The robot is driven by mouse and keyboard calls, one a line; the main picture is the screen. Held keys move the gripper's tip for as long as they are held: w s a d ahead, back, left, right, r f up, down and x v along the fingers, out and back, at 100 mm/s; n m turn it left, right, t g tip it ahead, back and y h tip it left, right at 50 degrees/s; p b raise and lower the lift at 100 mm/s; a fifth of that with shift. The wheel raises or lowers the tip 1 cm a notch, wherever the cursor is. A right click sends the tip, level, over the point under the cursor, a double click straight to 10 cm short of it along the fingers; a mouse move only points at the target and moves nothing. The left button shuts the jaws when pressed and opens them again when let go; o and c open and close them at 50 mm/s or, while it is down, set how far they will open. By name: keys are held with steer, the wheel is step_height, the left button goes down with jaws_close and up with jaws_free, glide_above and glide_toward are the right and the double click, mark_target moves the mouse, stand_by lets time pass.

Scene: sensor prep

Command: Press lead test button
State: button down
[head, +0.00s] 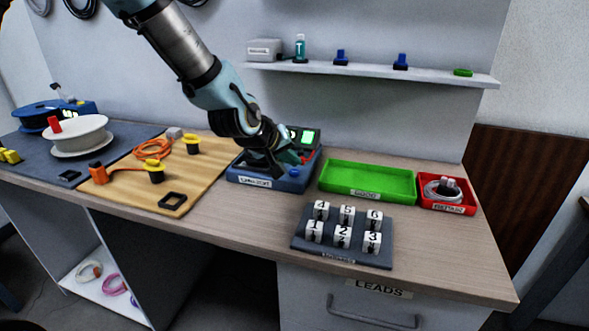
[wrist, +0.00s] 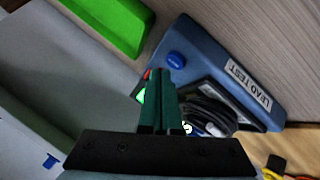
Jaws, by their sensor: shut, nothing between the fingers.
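The blue lead test unit (head: 270,184) stands on the bench, and its label shows in the wrist view (wrist: 248,83). Its round blue button (wrist: 176,60) is uncovered in the wrist view, and it also shows in the head view (head: 294,172). A coiled black lead (wrist: 208,112) lies in the unit. The unit's screen (head: 308,137) glows green and is partly hidden by the fingers in the wrist view. My gripper (wrist: 163,82) is shut and empty over the unit, its fingertips beside the button in the picture. I cannot tell the height gap.
A green tray (head: 366,193) stands right of the unit, then a red tray (head: 447,206) with a grey coiled lead. A dark rack of numbered tags (head: 342,257) lies in front. A wooden board (head: 200,187) with an orange lead is at left. A shelf (head: 380,75) hangs behind.

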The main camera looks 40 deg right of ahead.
mark_target(292, 174)
step_height(292, 174, up, 5)
steer(key=p, duration=0.4)
steer(key=shift+r, duration=0.1)
stand_by(1.0)
steer(key=w+a+f+n+t+y, duration=0.1)
steer(key=w+a+y, duration=0.3)
steer(key=a, duration=0.8)
steer(key=w+a+n+t+y, duration=0.1)
steer(key=w+a, duration=0.6)
steer(key=a, duration=0.6)
steer(key=s+a+n+g+y, duration=0.1)
steer(key=s+a+y, duration=0.1)
steer(key=a, duration=0.9)
steer(key=s+a+n+g+y, duration=0.1)
steer(key=s+a, duration=0.3)
steer(key=a, duration=0.8)
steer(key=shift+s+r+n+g+y, duration=0.3)
steer(key=shift+n+y, duration=0.1)
steer(key=shift+n, duration=0.1)
